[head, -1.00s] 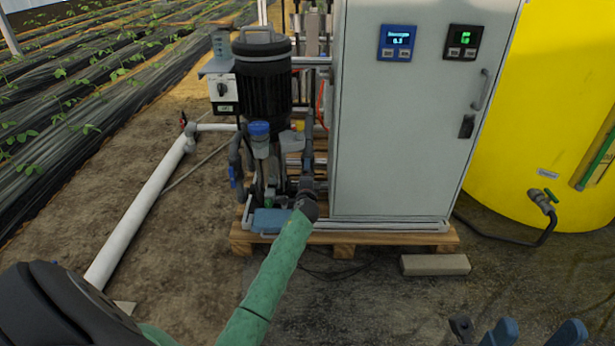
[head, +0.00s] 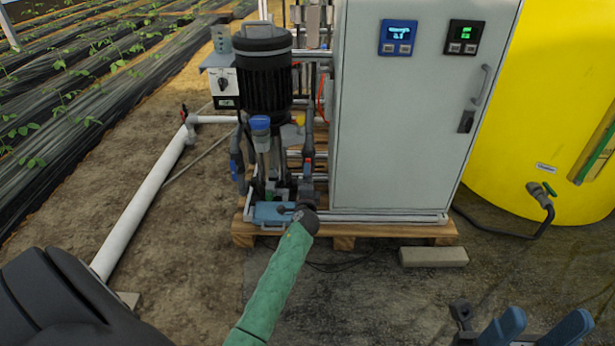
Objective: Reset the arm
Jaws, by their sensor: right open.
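My right gripper (head: 546,322) shows at the bottom right edge of the head view. Its two blue fingers stand apart with nothing between them, over bare ground in front of the yellow tank. The rest of this gripper is cut off by the frame. A dark part of my left arm (head: 65,300) fills the bottom left corner. My left gripper does not show.
The grey cabinet (head: 400,130) and black pump (head: 263,85) stand on a wooden pallet (head: 385,231). A green hose (head: 272,285) runs from the pump's front toward me. A block (head: 433,256), the yellow tank (head: 530,120) with its valve (head: 541,192), and a white pipe (head: 140,215) surround it.

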